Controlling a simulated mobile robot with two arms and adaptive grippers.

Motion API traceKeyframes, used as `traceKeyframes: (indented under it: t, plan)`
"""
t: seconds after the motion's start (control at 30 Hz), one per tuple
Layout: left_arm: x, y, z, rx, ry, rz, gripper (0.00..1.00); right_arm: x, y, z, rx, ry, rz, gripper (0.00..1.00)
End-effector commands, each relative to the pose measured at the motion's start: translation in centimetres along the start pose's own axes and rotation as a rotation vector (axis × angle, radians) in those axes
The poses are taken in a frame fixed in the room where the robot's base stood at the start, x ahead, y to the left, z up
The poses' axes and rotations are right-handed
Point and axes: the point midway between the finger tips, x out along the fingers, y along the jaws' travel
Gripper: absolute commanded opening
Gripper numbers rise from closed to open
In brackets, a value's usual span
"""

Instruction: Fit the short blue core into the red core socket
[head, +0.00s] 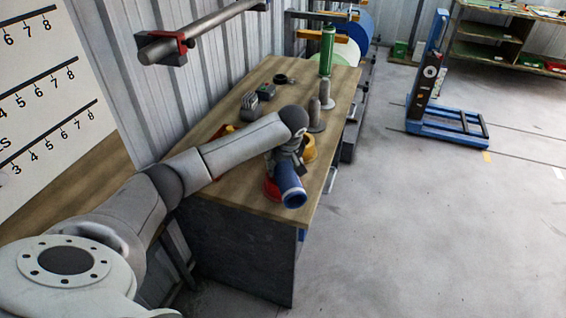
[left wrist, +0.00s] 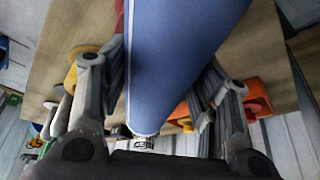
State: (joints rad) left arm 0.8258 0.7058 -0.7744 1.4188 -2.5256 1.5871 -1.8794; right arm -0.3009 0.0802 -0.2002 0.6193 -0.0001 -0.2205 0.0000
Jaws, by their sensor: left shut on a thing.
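The short blue core (head: 289,187) is a blue tube, held tilted with its open end toward the head camera. It fills the upper middle of the left wrist view (left wrist: 180,50). My left gripper (head: 283,163) is shut on it, with a finger on each side in the left wrist view (left wrist: 165,70). The red core socket (head: 270,188) shows as a red patch on the bench, partly hidden behind the blue core; a bit of red also shows at the top of the left wrist view (left wrist: 118,14). I cannot tell whether core and socket touch. My right gripper is out of view.
On the wooden bench (head: 232,188), a yellow socket (head: 309,147) lies just behind my gripper. Grey posts (head: 315,115) and an upright green core (head: 327,52) stand farther back. Grey blocks (head: 264,91) and a black ring (head: 284,79) lie at left.

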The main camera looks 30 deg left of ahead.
Motion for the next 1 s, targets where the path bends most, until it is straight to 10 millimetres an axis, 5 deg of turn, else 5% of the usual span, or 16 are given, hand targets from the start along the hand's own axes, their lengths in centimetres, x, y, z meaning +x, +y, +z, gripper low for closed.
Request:
traceKeyframes:
  t: [0.07,0.1,0.27,0.67,1.0]
  plan:
    - [0.2,0.0,0.0,-0.002,0.003,0.002,0.2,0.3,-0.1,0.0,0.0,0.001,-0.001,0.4]
    - [0.2,0.0,0.1,-0.001,0.001,0.0,0.59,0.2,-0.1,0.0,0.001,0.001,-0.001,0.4]
    - [0.2,0.0,0.1,-0.001,0.001,0.0,0.78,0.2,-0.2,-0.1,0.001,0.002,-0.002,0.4]
    - [-0.2,0.0,-0.1,0.0,0.0,0.001,0.78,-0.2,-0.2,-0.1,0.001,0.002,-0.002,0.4]
    - [-6.0,0.1,-0.4,0.001,0.006,0.005,0.78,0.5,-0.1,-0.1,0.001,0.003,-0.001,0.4]
